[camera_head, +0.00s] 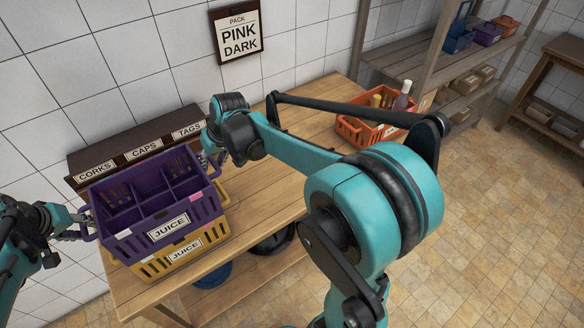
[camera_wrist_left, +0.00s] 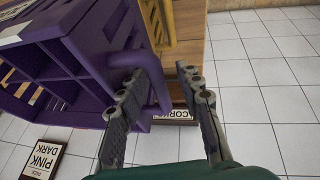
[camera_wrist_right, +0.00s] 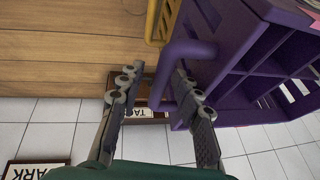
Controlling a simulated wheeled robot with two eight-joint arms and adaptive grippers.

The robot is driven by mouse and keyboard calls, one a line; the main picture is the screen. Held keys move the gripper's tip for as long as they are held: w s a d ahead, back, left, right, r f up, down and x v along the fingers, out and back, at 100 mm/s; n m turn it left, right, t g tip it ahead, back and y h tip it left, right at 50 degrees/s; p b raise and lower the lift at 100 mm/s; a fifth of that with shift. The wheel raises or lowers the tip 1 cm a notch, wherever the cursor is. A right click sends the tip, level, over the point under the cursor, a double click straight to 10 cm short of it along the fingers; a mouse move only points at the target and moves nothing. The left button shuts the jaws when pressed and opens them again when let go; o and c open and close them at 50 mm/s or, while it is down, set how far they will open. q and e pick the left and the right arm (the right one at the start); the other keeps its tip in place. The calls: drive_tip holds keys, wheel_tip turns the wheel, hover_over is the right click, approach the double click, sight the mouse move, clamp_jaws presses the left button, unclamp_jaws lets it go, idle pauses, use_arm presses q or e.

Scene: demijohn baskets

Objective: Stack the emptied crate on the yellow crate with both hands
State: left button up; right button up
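The purple crate (camera_head: 137,243), labelled JUICE, sits squarely on top of the yellow crate (camera_head: 150,268) at the left of the table. Its visible compartments are empty. My left gripper (camera_head: 84,226) is at its left side; in the left wrist view the fingers (camera_wrist_left: 163,92) are apart, with the purple handle between them. My right gripper (camera_head: 214,160) is at its other side; in the right wrist view the fingers (camera_wrist_right: 155,85) are also apart around the handle. Neither pair looks clamped. Whether the rims are fully seated is hard to see.
A wooden rack (camera_head: 137,153) labelled CORKS, CAPS, TAGS stands behind the crates. An orange crate (camera_head: 352,131) with bottles stands at the table's far right. A sign (camera_head: 237,33) reading PACK PINK DARK hangs on the wall. The table's middle is clear beneath my right arm.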

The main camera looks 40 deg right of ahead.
use_arm(q)
drive_tip(key=shift+r, duration=0.1)
use_arm(e)
drive_tip(key=shift+r, duration=0.1)
